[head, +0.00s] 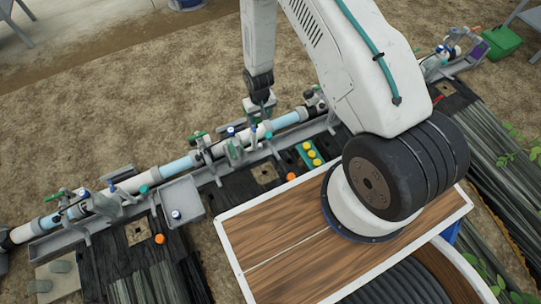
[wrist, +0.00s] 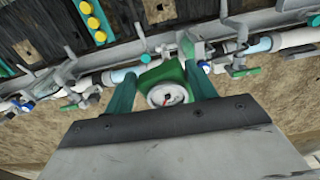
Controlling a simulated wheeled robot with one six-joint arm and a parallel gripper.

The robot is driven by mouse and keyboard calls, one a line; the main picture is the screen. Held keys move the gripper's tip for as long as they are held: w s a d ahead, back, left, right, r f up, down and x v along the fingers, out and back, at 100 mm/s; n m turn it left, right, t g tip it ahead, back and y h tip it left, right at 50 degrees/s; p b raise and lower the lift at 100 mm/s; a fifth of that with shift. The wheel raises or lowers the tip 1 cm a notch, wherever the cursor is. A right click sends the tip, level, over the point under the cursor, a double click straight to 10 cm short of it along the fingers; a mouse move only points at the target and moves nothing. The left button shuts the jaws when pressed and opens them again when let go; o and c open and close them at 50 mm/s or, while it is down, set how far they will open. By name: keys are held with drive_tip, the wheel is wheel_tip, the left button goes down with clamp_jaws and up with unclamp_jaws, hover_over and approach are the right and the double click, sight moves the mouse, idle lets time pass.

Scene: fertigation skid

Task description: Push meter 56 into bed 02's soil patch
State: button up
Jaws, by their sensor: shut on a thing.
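In the wrist view my gripper (wrist: 160,85) has its green fingers shut on a meter (wrist: 168,95) with a green body and a round white dial. In the head view my gripper (head: 260,108) hangs beside the pipe line, and the meter cannot be made out there. The meter's tip is hidden. Square tan soil patches show in the dark beds: a middle one (head: 265,174), a left one (head: 138,232) and a right one (head: 444,90). One patch (wrist: 157,10) shows at the top of the wrist view. No bed number is readable.
A pipe line (head: 180,165) with several valves runs between my gripper and the beds. A green block with yellow caps (head: 308,154) is right of the middle patch, and an orange knob (head: 291,177) is close by. A grey tray (head: 183,203) sits left.

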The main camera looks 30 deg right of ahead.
drive_tip(key=shift+m, duration=0.7)
drive_tip(key=shift+s+a+f, duration=0.15)
drive_tip(key=shift+s+f, duration=1.05)
drive_tip(key=shift+f, duration=4.8)
drive_tip(key=shift+s+a+f, duration=0.1)
drive_tip(key=shift+s+f, duration=1.15)
drive_tip(key=shift+f, duration=4.8)
drive_tip(key=shift+s+a+f, duration=0.15)
drive_tip(key=shift+s+f, duration=1.05)
drive_tip(key=shift+f, duration=5.05)
drive_tip(key=shift+s, duration=0.2)
drive_tip(key=shift+f, duration=0.15)
